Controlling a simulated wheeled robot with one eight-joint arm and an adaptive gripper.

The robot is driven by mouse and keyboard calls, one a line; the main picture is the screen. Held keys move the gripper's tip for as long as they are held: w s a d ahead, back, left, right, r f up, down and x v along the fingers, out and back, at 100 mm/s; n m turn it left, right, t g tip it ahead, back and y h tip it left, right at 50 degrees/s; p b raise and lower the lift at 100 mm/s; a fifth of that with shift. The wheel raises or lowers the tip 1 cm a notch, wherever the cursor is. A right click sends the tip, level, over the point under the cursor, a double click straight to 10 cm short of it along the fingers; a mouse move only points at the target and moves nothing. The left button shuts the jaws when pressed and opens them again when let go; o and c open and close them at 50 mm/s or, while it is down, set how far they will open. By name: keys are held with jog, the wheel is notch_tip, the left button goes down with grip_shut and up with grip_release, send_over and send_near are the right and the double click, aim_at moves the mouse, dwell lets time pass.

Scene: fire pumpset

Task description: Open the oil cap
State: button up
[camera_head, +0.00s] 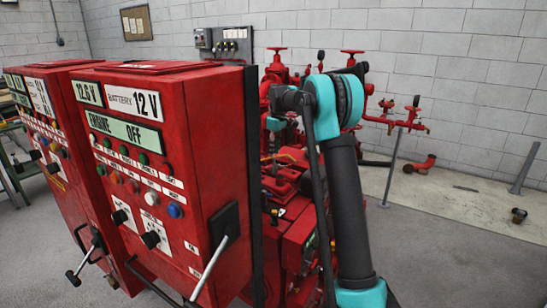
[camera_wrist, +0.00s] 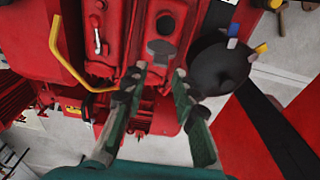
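In the wrist view, my gripper (camera_wrist: 159,73) is open over the red engine (camera_wrist: 120,20), with its two fingers apart and nothing seen between them. A small dark cap (camera_wrist: 160,47) shows just past the fingertips, roughly centred between them; it looks like the oil cap, but I cannot be sure. Another dark round fitting (camera_wrist: 165,24) lies a little beyond it. I cannot tell whether the fingertips touch anything. In the head view, the engine (camera_head: 285,190) stands behind my arm, and my gripper and the cap are hidden.
In the wrist view, a yellow bent handle (camera_wrist: 65,58) lies left and a dark round part (camera_wrist: 220,68) with coloured tabs lies close right. In the head view, a red control cabinet (camera_head: 150,140) stands left of the engine. Grey floor (camera_head: 450,240) is mostly clear at right.

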notch_tip(320, 180, up, 8)
jog(key=shift+s+d+r, duration=0.15)
jog(key=shift+s+d, duration=0.05)
jog(key=shift+d, duration=0.05)
jog(key=shift+s, duration=0.1)
jog(key=s+d+f+m+t, duration=0.1)
jog(key=s+d+f+m, duration=0.2)
jog(key=s+f, duration=0.4)
jog(key=s+d+f+m+t, duration=0.1)
jog(key=s+d+f+m, duration=0.3)
jog(key=s, duration=2)
jog(key=s+d+f+m+t+h, duration=0.1)
jog(key=s+d+f+m, duration=0.2)
jog(key=s+f, duration=0.9)
jog(key=s, duration=0.3)
jog(key=shift+s+d+m, duration=0.3)
jog(key=shift+m, duration=0.1)
jog(key=shift+o, duration=0.6)
